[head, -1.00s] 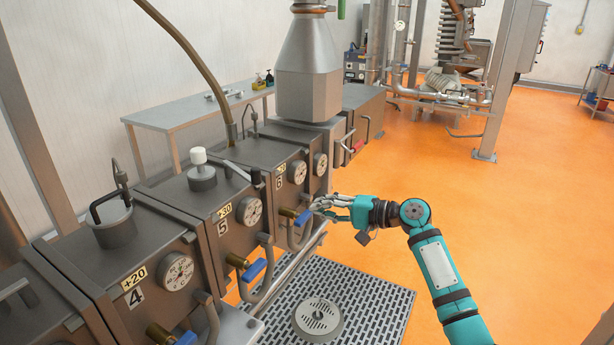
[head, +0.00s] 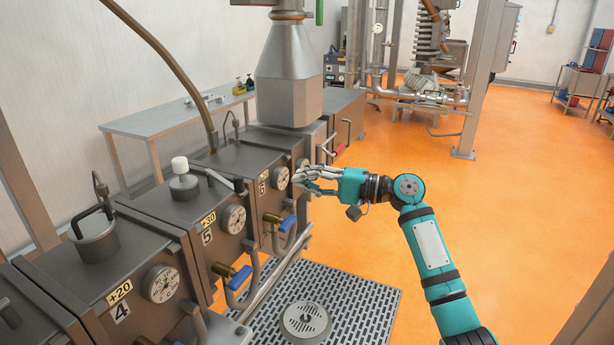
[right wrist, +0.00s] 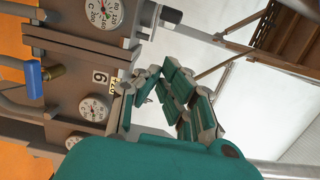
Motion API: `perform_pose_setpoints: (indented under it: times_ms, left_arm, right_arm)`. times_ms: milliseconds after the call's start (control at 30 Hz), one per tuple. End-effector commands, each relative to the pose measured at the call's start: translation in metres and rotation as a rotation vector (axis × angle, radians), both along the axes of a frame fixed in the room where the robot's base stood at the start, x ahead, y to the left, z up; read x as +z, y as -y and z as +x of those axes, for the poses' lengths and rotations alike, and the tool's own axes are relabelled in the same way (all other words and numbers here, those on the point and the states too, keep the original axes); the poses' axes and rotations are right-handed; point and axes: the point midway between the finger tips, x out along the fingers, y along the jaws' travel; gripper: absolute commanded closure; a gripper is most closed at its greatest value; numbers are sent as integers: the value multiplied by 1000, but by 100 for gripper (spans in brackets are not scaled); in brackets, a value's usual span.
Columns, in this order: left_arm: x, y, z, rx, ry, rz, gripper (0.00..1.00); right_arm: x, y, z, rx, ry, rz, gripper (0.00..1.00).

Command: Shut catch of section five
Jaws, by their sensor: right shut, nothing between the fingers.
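Section five (head: 187,243) is a dark metal box in the row of barrel sections, marked 5 and +30, with a round gauge on its front. A grey bar (head: 220,180), possibly its catch, lies along the top near its border with section six. I cannot tell whether it is fastened. My right gripper (head: 297,177) is shut and empty beside the gauge of section six (head: 262,200), to the right of section five. In the right wrist view, its fingers (right wrist: 163,92) are beside the number 6 label. My left gripper is not in view.
Valves with blue handles (head: 240,278) and bent pipes stick out from the section fronts. A white-knobbed plug (head: 182,180) stands on section five. A metal hopper (head: 288,80) rises behind section six. A floor grate (head: 345,295) lies below. Open orange floor is at right.

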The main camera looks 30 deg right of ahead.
Motion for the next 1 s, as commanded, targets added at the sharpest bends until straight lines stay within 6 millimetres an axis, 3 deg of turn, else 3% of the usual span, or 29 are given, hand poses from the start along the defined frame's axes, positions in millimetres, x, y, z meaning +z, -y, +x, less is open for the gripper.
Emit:
perform_pose_setpoints:
  times_ms: [33, 300, 500, 1000]
  left_arm:
    - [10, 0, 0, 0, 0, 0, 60]
    - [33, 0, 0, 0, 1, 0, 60]
    - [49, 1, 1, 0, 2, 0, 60]
    - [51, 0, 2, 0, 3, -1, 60]
  right_arm:
    - [6, -9, 8, 2, -1, 5, 100]
    - [5, -52, 44, 2, -2, 3, 100]
    - [3, -79, 40, 2, -2, 1, 100]
    - [0, -87, 40, -1, -1, -1, 100]
